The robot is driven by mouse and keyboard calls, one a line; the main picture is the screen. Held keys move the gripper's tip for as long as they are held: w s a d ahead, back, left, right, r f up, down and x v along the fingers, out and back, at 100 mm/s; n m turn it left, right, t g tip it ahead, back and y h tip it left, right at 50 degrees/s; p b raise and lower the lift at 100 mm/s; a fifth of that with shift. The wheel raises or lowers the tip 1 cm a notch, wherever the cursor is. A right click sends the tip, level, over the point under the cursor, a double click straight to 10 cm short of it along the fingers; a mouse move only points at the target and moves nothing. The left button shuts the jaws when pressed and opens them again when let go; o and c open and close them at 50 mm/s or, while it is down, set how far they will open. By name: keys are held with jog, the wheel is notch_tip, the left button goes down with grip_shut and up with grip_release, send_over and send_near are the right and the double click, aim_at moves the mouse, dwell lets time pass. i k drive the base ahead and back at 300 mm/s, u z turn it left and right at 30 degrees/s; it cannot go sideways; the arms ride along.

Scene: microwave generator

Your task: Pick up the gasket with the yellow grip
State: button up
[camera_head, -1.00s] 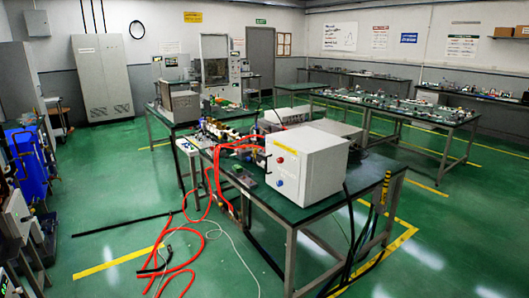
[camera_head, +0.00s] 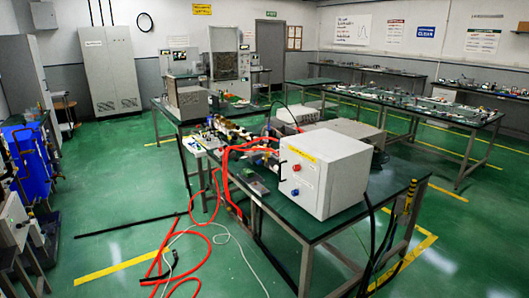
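I cannot make out a gasket with a yellow grip in this view; small parts on the benches are too small to tell apart. My gripper is not in view. A yellow and black upright piece (camera_head: 410,197) shows at the near right corner of the central bench (camera_head: 385,193); I cannot tell what it is. A white box (camera_head: 325,174) with a yellow label, a red knob and a blue knob stands on that bench. Metal and brass-coloured fittings (camera_head: 232,133) lie behind it on the left.
Red hoses (camera_head: 205,240) and a thin white cable lie on the green floor left of the bench. A black bar (camera_head: 130,226) lies further left. Black cables (camera_head: 371,240) hang at the right. Other benches (camera_head: 455,115) stand along the back right. Blue equipment (camera_head: 28,160) stands at the left.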

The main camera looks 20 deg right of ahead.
aim_at(267, 155)
jog(key=u, duration=0.45)
jog(key=i, duration=0.75)
jog(key=u, duration=0.6)
jog(key=i, duration=1.65)
jog(key=u, duration=0.05)
